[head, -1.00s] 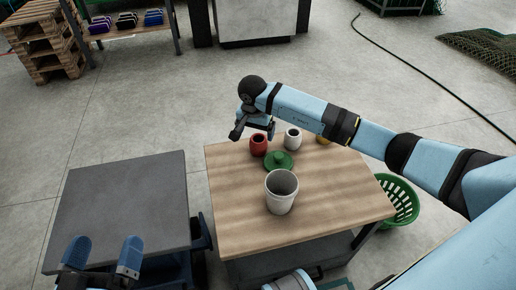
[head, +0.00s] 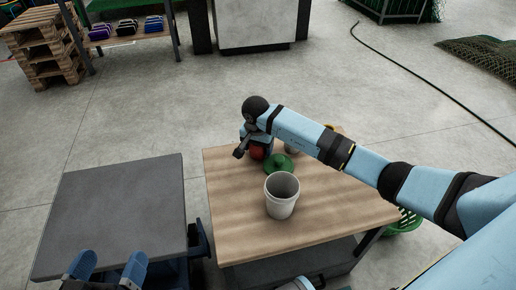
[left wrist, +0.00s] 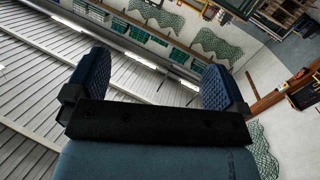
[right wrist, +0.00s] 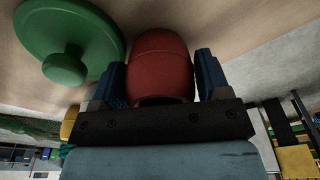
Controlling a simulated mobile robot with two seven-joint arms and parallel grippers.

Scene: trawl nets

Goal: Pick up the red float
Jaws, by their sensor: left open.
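The red float (head: 257,153) is a rounded, barrel-like piece at the back left of the wooden table, partly hidden by my right gripper (head: 256,143). In the right wrist view the float (right wrist: 160,65) lies between the two blue fingers of my right gripper (right wrist: 161,78). The fingers are drawn in against its sides, one on each side. I cannot tell whether the float is clear of the table. My left gripper (head: 106,268) is open and empty at the lower left, over the near edge of the grey table; its spread fingers also show in the left wrist view (left wrist: 155,85).
A green knobbed lid (head: 279,167) lies right beside the float. A pale bucket (head: 282,197) stands in front on the wooden table (head: 330,215). A white cup and a yellow item are mostly hidden behind my right arm. A grey table (head: 115,215) stands left, bare on top.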

